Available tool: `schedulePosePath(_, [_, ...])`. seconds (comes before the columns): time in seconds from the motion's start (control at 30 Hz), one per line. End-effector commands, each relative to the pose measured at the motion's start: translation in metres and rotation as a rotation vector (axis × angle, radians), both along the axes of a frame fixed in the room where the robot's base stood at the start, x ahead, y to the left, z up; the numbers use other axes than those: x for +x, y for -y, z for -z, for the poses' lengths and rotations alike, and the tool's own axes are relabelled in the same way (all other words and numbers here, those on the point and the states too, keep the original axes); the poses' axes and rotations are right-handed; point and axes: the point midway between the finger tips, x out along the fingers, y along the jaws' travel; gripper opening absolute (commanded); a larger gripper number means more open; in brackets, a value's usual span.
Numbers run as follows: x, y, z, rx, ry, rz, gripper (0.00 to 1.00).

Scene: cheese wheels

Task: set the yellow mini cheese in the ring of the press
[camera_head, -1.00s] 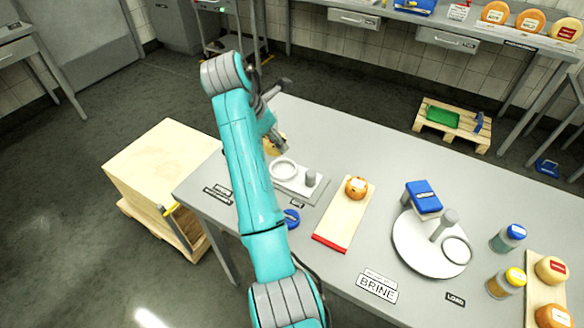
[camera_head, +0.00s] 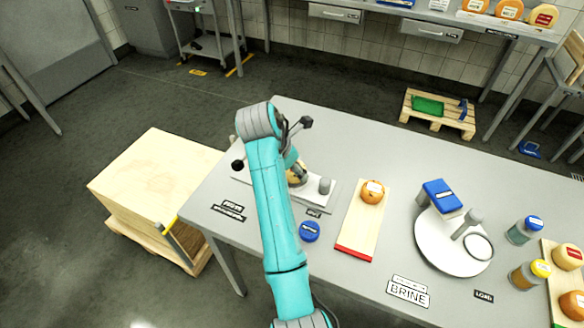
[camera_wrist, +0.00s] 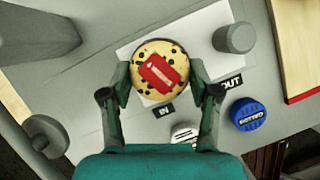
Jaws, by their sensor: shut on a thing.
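My gripper (camera_wrist: 160,78) is shut on the yellow mini cheese (camera_wrist: 158,56), which has dark specks and a red label. In the head view, the cheese (camera_head: 296,178) shows partly beside my arm, over the white plate (camera_head: 314,204) with a grey post (camera_head: 324,186). The wrist view also shows this plate (camera_wrist: 208,22) and post (camera_wrist: 236,38); the cheese is left of the post. The plate's white ring is hidden behind the cheese and my arm, so I cannot tell whether the cheese is inside it or above it.
A blue round object (camera_head: 309,231) lies near the plate. An orange cheese (camera_head: 372,191) sits on a red-ended board (camera_head: 352,238). Further right, a round white base (camera_head: 437,258) carries a post, another ring (camera_head: 478,246) and a blue block (camera_head: 442,197). Jars stand beyond.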

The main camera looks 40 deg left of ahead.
Motion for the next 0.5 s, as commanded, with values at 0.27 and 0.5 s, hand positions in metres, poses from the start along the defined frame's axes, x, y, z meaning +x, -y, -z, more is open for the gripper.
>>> schedulePosePath(0.27, [-0.003, 0.0044, 0.0131, 0.001, 0.001, -0.003, 0.17])
schedulePosePath(0.5, [-0.0031, 0.0044, 0.0164, 0.001, 0.0, -0.003, 0.66])
